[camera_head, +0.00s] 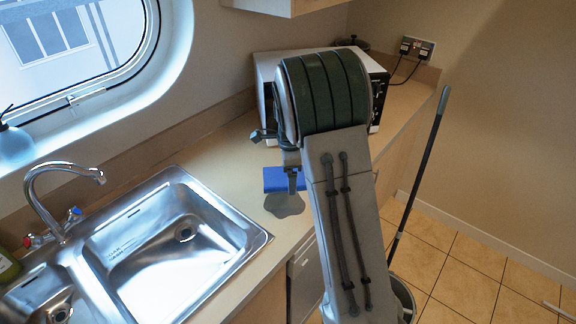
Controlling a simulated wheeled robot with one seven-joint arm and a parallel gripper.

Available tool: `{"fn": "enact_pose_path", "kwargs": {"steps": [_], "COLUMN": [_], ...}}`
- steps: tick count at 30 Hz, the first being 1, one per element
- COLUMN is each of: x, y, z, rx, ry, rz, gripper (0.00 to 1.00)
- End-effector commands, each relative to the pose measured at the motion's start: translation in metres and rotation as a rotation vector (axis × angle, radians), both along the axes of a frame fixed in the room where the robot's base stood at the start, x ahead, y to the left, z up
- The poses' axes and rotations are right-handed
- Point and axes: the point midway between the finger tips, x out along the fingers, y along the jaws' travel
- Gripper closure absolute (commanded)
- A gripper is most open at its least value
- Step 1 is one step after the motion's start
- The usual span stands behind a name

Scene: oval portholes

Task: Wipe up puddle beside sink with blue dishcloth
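The blue dishcloth (273,181) is a small folded block over the counter, right of the sink. My gripper (291,182) is at the cloth, with one finger across its near face; the other finger is hidden behind the cloth or my arm. It appears shut on the cloth. The puddle (285,206) is a darker grey patch on the counter just below the cloth, beside the sink's right rim. The steel sink (150,262) has a larger basin and a smaller one at left. I cannot tell whether the cloth touches the counter.
A faucet (40,205) arches over the sink. A microwave (262,72) stands on the counter behind my arm, which hides much of it. A bottle (14,142) stands by the window. A bucket (403,298) with a long handle (424,165) stands on the floor at right.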

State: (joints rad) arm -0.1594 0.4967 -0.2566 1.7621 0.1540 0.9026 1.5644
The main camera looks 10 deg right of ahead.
Motion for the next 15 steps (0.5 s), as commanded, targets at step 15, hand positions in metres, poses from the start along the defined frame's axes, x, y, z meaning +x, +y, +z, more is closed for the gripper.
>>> {"fn": "enact_pose_path", "kwargs": {"steps": [15], "x": [0.0], "y": [-0.001], "z": [-0.05], "rx": [0.0], "ry": [0.001], "rz": [0.0], "gripper": [0.33]}}
